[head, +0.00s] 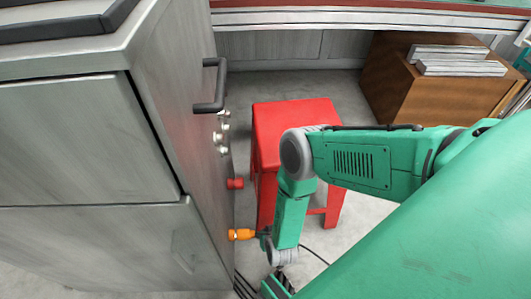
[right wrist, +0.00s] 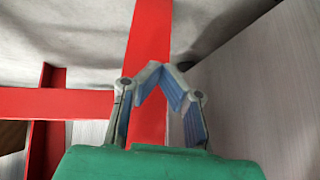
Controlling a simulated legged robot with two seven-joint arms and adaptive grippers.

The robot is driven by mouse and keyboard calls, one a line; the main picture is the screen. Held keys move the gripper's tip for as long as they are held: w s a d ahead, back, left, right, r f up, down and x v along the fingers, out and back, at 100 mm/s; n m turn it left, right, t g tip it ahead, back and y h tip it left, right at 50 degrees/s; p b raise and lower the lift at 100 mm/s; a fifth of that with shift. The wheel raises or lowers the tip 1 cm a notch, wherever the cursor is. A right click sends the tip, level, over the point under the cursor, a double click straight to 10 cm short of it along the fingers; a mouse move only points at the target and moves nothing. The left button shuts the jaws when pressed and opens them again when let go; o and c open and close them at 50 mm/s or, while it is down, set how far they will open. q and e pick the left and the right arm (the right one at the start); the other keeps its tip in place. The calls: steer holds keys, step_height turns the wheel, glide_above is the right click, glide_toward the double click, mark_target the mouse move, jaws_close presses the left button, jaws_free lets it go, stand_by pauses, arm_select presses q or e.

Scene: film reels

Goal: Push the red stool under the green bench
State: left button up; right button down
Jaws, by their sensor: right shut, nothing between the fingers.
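The red stool (head: 293,118) stands upright on the floor in the middle of the head view, in front of the green bench (head: 400,17). My left gripper is not in view.
A grey metal cabinet (head: 90,150) with a dark handle (head: 215,86) stands close on the left. Its side carries knobs, a red fitting (head: 235,183) and an orange fitting (head: 241,234). Dark cables lie below.

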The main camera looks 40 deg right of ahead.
mark_target(264, 219)
steer(key=shift+a, duration=0.1)
steer(key=shift+w, duration=0.1)
steer(key=shift+w+d, duration=0.65)
steer(key=shift+w, duration=0.05)
steer(key=shift+w+d+r, duration=0.1)
steer(key=shift+w+d, duration=0.3)
steer(key=shift+w, duration=0.3)
steer(key=shift+w+d, duration=0.35)
steer(key=shift+w, duration=0.35)
steer(key=shift+w+d, duration=1.75)
steer(key=shift+w, duration=0.95)
steer(key=shift+s+a+r+p, duration=0.3)
steer(key=shift+s+a+p, duration=0.35)
steer(key=shift+s, duration=0.4)
steer(key=shift+s+a+r+p, duration=0.3)
steer(key=shift+s+a+p, duration=0.35)
steer(key=shift+s, duration=0.4)
steer(key=shift+s+a+r+p, duration=0.3)
steer(key=shift+s+a+p, duration=0.35)
steer(key=shift+s, duration=0.4)
